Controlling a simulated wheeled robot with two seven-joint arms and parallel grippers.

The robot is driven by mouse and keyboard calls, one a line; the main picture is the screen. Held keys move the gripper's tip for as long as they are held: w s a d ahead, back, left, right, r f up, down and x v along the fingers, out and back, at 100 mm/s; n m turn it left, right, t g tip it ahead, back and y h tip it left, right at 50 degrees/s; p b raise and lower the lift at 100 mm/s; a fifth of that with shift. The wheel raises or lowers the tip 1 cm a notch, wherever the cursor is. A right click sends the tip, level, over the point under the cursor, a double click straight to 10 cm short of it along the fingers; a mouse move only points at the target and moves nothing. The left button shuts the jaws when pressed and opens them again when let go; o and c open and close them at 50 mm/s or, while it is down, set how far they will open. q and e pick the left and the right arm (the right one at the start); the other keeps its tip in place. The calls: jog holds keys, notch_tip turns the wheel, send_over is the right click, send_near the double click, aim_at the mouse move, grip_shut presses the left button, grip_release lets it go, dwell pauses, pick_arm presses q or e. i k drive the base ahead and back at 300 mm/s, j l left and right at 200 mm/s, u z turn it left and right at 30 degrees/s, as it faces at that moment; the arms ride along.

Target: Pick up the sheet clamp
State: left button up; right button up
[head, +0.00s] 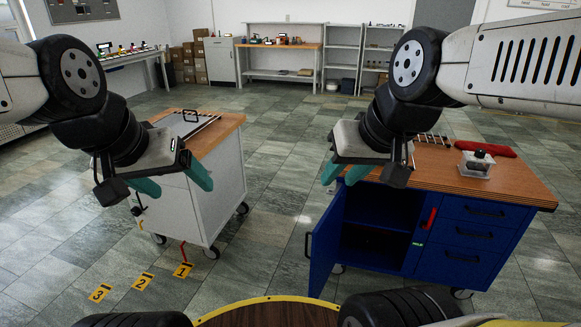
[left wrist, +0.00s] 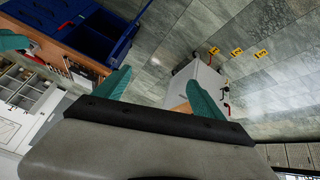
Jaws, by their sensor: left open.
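I cannot tell for sure which thing is the sheet clamp.
The white cabinet (head: 219,167) has a wooden top with a flat handled piece. The blue cabinet (head: 400,262) has an open door (head: 326,245) on its left; a clear box (head: 477,165) and a red item (head: 487,148) lie on top. Numbered yellow floor markers (head: 142,281) lie in front. Floor between cabinets is clear.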

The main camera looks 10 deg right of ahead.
aim_at(470, 166)
jog(key=i+j+z, duration=0.15)
jog(key=z, duration=0.85)
jog(key=i+j+z, duration=0.15)
jog(key=j+z, duration=0.2)
jog(key=j, duration=0.2)
jog(key=i+j+z, duration=0.1)
jog(key=j+z, duration=0.25)
jog(key=j, duration=0.2)
jog(key=k+j, duration=0.2)
jog(key=j, duration=0.2)
jog(key=k+j, duration=0.2)
jog(key=j, duration=0.25)
jog(key=k, duration=0.15)
jog(key=u, duration=0.2)
jog(key=i+l+u, duration=0.15)
jog(key=l+u, duration=0.25)
jog(key=i+l+u, duration=0.15)
jog(key=l+u, duration=0.25)
jog(key=i+l+u, duration=0.2)
jog(key=l, duration=0.9)
jog(key=l+u, duration=0.2)
jog(key=l, duration=0.95)
